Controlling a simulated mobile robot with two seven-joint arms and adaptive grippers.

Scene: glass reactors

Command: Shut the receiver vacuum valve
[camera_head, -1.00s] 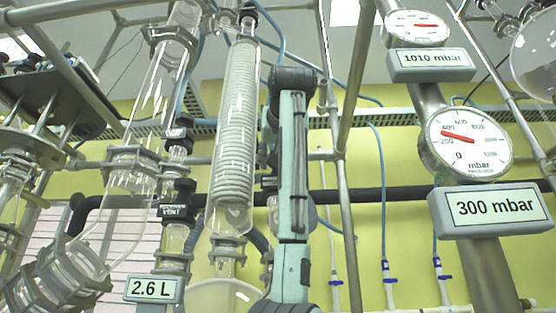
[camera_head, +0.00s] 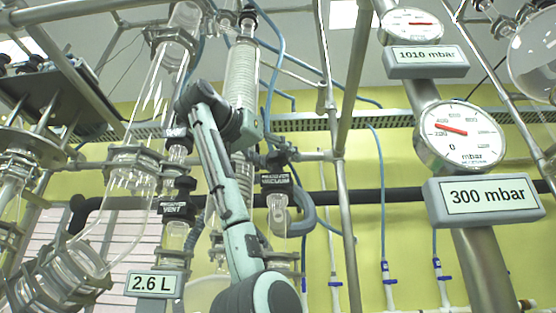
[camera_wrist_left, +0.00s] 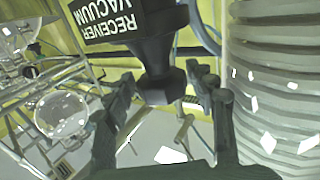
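The receiver vacuum valve shows in the head view as a dark knob (camera_head: 276,158) above its black label (camera_head: 274,179). In the left wrist view its black knob (camera_wrist_left: 160,82) hangs in the middle, with the receiver vacuum label (camera_wrist_left: 122,18) upside down above it. My left gripper (camera_wrist_left: 160,74) is open, one finger on each side of the knob's lower end; firm contact cannot be made out. In the head view the arm rises from below and bends right to the valve; the fingers are hard to make out there. My right gripper is not in view.
The glass coil condenser (camera_head: 242,75) stands close beside the gripper; its ribbed glass (camera_wrist_left: 268,90) fills the wrist view's right side. The receiver vent valve (camera_head: 178,190) is to the left. The receiver gauge (camera_head: 461,136) stands above a 300 mbar display (camera_head: 487,196).

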